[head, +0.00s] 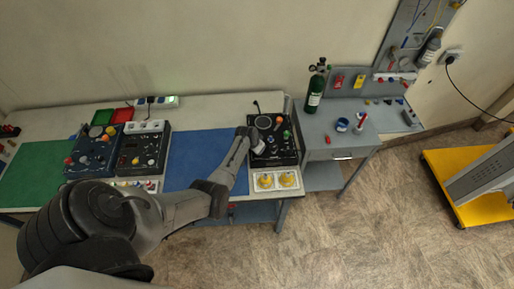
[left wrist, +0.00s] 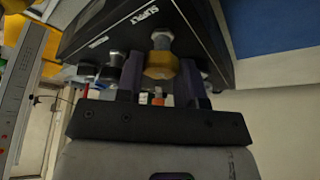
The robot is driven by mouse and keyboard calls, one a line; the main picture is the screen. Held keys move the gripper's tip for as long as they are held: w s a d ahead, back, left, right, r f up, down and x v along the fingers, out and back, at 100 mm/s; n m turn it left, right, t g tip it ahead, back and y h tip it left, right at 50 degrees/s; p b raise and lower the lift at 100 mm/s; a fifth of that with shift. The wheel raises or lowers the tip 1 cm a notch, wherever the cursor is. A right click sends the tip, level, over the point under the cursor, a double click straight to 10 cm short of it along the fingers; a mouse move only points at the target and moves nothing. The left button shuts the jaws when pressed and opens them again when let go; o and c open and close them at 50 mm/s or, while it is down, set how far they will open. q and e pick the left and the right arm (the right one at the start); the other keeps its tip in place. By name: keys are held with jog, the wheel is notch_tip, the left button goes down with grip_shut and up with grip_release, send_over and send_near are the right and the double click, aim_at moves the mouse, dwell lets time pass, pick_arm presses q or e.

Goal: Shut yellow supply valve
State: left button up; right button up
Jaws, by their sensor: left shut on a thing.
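The black oxygen trainer box (head: 284,158) stands at the right end of the long bench. In the left wrist view its panel (left wrist: 150,22) carries the word SUPPLY. The yellow supply valve (left wrist: 161,66) sticks out from that panel on a metal stem. My left gripper (head: 255,144) is at the box's left side, and in the left wrist view its two dark fingers (left wrist: 160,76) stand on either side of the yellow knob, shut on it. In the head view the gripper hides this valve. My right gripper is not in view.
A blue mat (head: 205,152) lies left of the box, beyond it two other control boxes (head: 141,150). Two yellow items (head: 276,181) sit on a white plate in front. A green cylinder (head: 315,88) stands on the grey side table (head: 335,125) at the right.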

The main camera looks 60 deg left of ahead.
pick_arm(q)
jog(key=o, duration=0.9)
jog(key=shift+s+r, duration=0.1)
jog(key=shift+r, duration=0.2)
jog(key=shift+p+v, duration=0.7)
jog(key=shift+v, duration=5.85)
